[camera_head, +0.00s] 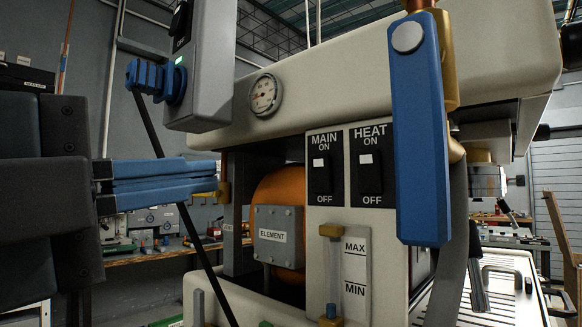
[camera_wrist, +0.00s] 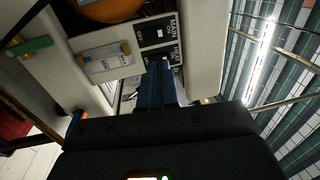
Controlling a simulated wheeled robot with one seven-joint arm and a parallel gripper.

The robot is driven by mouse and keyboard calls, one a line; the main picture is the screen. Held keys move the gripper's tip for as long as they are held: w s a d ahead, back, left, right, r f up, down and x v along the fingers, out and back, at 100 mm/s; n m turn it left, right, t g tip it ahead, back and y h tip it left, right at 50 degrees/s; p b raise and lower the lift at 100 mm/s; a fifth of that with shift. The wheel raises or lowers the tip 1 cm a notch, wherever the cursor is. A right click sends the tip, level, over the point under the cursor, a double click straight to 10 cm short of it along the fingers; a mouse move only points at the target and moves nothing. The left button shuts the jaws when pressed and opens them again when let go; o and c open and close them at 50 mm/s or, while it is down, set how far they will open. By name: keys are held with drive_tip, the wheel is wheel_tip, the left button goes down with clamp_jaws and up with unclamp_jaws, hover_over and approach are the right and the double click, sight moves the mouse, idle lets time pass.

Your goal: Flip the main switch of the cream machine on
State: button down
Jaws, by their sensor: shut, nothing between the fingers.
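The cream machine (camera_head: 400,65) fills the middle and right of the head view. Its main switch (camera_head: 320,175) is a black rocker labelled MAIN, ON above and OFF below, with a white mark in its upper part. It also shows in the wrist view (camera_wrist: 156,32), near the top. My gripper (camera_head: 212,178) is shut and empty, its blue fingers pointing right, left of the switch panel in the head view. In the wrist view its fingers (camera_wrist: 157,70) point up at the panel, overlapping the edge of the HEAT switch. I cannot tell whether they touch it.
The HEAT switch (camera_head: 370,165) sits right beside the main switch. A large blue handle (camera_head: 420,130) hangs to its right. A grey box (camera_head: 205,70) with a blue plug (camera_head: 155,80) is above my gripper. An ELEMENT box (camera_head: 278,236) and a MAX/MIN level gauge (camera_head: 344,272) are below.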

sight(319, 164)
drive_tip(key=p+x, duration=0.3)
drive_tip(key=x, duration=1.1)
drive_tip(key=shift+r, duration=0.1)
drive_tip(key=shift+w+d+r+g+b, duration=0.1)
drive_tip(key=shift+w+d+g+b, duration=0.1)
drive_tip(key=shift+g+b, duration=0.1)
